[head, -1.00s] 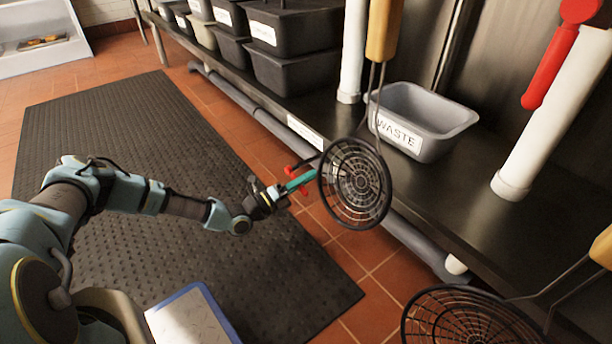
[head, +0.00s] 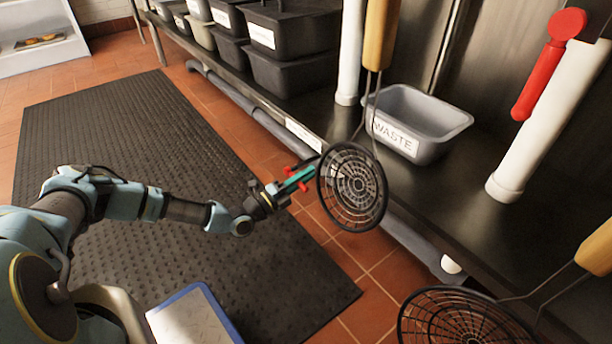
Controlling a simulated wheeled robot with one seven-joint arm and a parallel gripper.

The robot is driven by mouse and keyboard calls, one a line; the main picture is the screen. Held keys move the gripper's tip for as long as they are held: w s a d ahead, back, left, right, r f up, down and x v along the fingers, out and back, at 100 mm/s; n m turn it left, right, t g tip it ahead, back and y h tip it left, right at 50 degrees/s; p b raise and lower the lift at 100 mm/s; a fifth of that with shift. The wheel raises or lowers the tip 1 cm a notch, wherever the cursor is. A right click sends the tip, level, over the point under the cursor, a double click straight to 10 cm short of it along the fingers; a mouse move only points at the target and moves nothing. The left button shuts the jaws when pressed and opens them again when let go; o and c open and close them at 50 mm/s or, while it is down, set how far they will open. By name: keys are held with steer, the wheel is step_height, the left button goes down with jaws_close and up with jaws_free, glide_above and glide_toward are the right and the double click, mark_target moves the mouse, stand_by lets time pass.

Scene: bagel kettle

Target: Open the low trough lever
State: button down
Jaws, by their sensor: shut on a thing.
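A red lever (head: 541,82) with a round hub hangs at a slant beside a white pipe (head: 545,125) at the upper right in the head view. I cannot tell whether it is the low trough lever. My gripper (head: 298,180) is at the middle of the view, well left of this red lever and apart from it. Its small red fingers are shut on a teal bar (head: 294,182). The bar's far end meets the rim of a black wire skimmer (head: 353,187) in the picture, which hides what lies behind.
A second skimmer (head: 465,318) is at the bottom right. A grey WASTE bin (head: 440,118) and dark lidded tubs (head: 290,30) stand on the steel shelf (head: 440,190). A grey pipe (head: 262,118) runs along its front. The black floor mat (head: 110,120) is mostly clear.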

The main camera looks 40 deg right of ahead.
steer(key=c, duration=0.8)
jaws_free()
steer(key=p+v, duration=0.2)
steer(key=v, duration=0.8)
steer(key=shift+a+f+p, duration=0.1)
steer(key=shift+a+p, duration=0.2)
steer(key=shift+a, duration=0.1)
